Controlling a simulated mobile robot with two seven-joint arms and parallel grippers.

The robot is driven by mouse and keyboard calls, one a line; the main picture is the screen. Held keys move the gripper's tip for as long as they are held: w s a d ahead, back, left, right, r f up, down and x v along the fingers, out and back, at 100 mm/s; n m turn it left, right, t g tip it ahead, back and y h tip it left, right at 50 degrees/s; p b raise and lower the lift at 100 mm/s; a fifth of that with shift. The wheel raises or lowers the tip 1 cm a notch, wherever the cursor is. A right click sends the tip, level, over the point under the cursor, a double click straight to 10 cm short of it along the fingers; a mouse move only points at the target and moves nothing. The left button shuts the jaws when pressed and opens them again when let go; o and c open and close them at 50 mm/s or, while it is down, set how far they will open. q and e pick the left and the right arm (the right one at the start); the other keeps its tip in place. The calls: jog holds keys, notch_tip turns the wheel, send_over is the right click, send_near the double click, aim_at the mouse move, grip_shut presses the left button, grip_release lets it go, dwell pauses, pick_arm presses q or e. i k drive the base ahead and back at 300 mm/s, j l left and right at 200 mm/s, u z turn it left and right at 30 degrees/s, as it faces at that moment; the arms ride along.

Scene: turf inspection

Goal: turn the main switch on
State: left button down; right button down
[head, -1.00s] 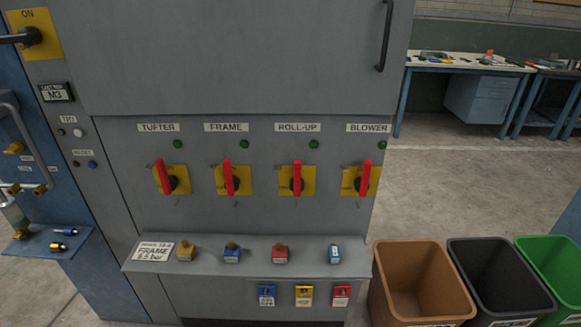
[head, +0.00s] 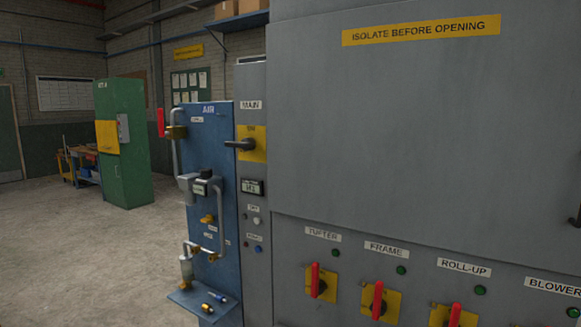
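The main switch (head: 241,145) is a black handle on a yellow plate (head: 256,152) on the narrow grey panel, under a MAIN label (head: 251,105). The handle lies level and points left. Lettering at the plate's top is too small to read surely now. A small dark display (head: 252,187) sits below it. Neither of my grippers shows in the head view.
A blue AIR panel (head: 228,190) with pipes and a small shelf stands left of the switch. Red-handled switches (head: 314,280) line the cabinet (head: 400,130) at lower right. A green cabinet (head: 126,150) stands far left; the floor (head: 90,260) between is clear.

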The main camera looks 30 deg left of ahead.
aim_at(248, 144)
jog(key=u, duration=1.2)
